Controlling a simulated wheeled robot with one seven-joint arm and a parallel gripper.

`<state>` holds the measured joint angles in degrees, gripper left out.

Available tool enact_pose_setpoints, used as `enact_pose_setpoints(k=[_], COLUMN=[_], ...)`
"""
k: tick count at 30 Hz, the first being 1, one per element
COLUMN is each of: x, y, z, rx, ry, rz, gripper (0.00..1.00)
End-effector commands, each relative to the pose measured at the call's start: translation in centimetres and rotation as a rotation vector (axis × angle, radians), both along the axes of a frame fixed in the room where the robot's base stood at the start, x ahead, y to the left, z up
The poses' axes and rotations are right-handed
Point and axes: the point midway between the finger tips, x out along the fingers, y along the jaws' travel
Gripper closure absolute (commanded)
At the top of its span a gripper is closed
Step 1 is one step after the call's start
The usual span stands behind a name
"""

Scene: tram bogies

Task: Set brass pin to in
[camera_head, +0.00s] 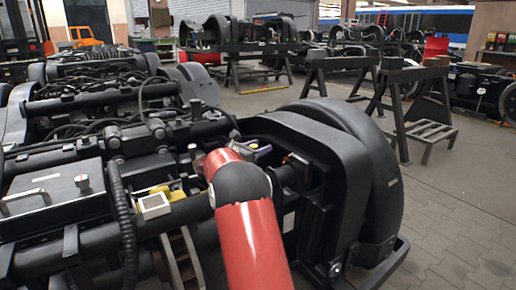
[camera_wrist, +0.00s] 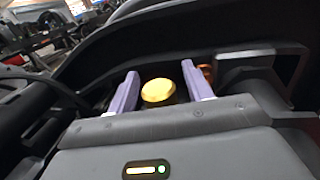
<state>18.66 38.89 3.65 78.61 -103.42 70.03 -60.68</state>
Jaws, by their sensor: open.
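The brass pin (camera_wrist: 158,91) shows its round, gold-coloured head in the wrist view. It lies between the two purple fingers of my gripper (camera_wrist: 159,72), with a gap on each side. My gripper is open and does not appear to touch the pin. The pin's shaft and seat are hidden below the head by the gripper body. In the head view my gripper (camera_head: 258,150) is at the black bogie beside its big dark wheel cover, mostly behind my red arm. I cannot make out the pin there.
A copper-coloured part (camera_wrist: 206,72) sits just right of the right finger, near a dark block (camera_wrist: 262,68). The curved wheel cover (camera_head: 335,150) rises close to my gripper. A yellow part (camera_head: 165,192) and a white box (camera_head: 154,206) are to the left. Trestles (camera_head: 400,85) stand beyond on paved floor.

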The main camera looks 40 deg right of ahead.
Motion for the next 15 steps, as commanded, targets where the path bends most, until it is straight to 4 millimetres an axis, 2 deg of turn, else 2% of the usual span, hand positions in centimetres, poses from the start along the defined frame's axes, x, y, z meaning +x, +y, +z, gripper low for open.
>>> enact_pose_setpoints(k=[3, 15], x=[0.0, -0.01], y=[0.02, 0.04], z=[0.01, 0.02], rx=[0.0, 0.0], ry=[0.0, 0.0], rz=[0.0, 0.0], gripper=[0.5, 1.0])
